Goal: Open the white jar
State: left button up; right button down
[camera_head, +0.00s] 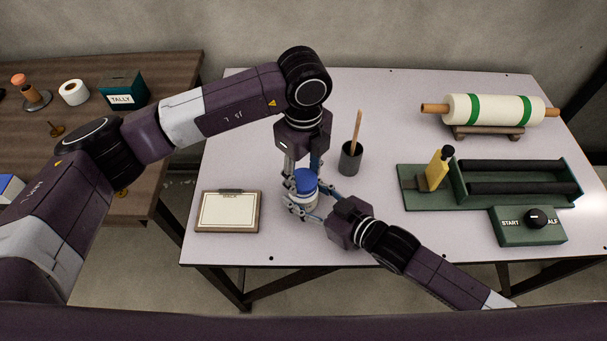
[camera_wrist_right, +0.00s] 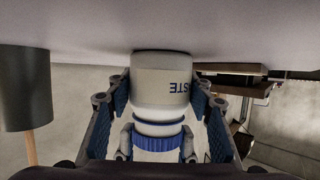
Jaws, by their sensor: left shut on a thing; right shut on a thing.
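The white jar (camera_head: 307,201) stands upright near the front middle of the table, with a blue lid (camera_head: 305,181) on top. In the right wrist view the jar (camera_wrist_right: 160,85) appears upside down, with part of a dark label and its ribbed blue lid (camera_wrist_right: 158,144). My left gripper (camera_head: 303,176) points down from above, its fingers around the lid. My right gripper (camera_head: 305,204) reaches in from the right, shut on the jar's body; its blue finger pads flank the jar in the wrist view. Whether the lid sits fully down on the neck is hard to tell.
A dark cup with a wooden stick (camera_head: 350,158) stands close behind the jar to the right. A clipboard (camera_head: 228,211) lies to the left. A green roller unit (camera_head: 515,178), a START control box (camera_head: 528,226) and a rolling pin (camera_head: 490,108) occupy the right side.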

aim_at(303, 179)
pick_arm(q)
jog(key=shift+r, duration=0.75)
jog(key=shift+r, duration=2)
pick_arm(e)
jog(key=c, duration=0.9)
grip_release()
jog(key=v, duration=1.2)
